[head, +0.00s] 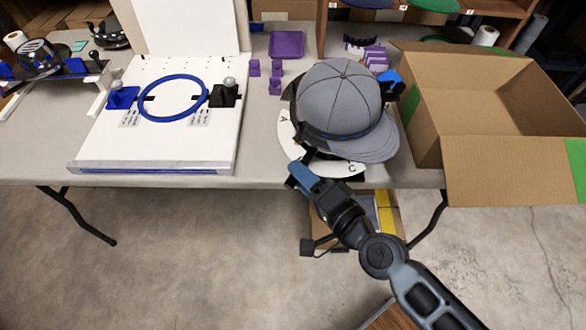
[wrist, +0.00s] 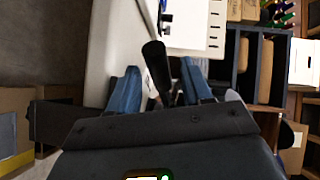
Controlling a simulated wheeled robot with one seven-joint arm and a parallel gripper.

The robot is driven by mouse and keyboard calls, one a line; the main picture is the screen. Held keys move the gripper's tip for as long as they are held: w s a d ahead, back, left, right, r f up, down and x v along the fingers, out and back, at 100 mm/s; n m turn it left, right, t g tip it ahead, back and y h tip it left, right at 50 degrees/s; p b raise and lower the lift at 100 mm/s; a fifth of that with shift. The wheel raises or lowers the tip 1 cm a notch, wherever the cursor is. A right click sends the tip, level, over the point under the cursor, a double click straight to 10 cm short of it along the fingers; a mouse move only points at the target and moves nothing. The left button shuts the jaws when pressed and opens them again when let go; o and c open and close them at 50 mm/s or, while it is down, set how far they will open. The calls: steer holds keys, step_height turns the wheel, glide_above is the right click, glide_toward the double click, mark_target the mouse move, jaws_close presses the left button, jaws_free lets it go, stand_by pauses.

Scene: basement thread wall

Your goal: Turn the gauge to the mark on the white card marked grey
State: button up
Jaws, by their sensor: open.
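A grey cap (head: 340,95) sits over a round white plate (head: 285,135) on the table in the head view. The plate's rim carries letters; A and C are readable. I cannot make out a pointer, and the cap hides most of the plate. My gripper (head: 300,177), with blue fingers, is at the plate's front left edge. In the wrist view my gripper (wrist: 159,72) is open, and a black rod-like handle (wrist: 155,65) stands between the fingers with gaps on both sides. Small white cards (head: 130,117) lie on the white board; their print is too small to read.
The white board (head: 160,155) with a blue hoop (head: 174,98) is left of the cap. An open cardboard box (head: 490,95) stands close on the right. Purple blocks (head: 275,75) and a purple tray (head: 287,44) lie behind. Floor is clear below the table at left.

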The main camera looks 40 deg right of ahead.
steer(key=s, duration=0.3)
steer(key=shift+s+d+r+b, duration=0.1)
steer(key=shift+s+r+b, duration=0.15)
steer(key=shift+s+b, duration=0.05)
steer(key=shift+c, duration=0.4)
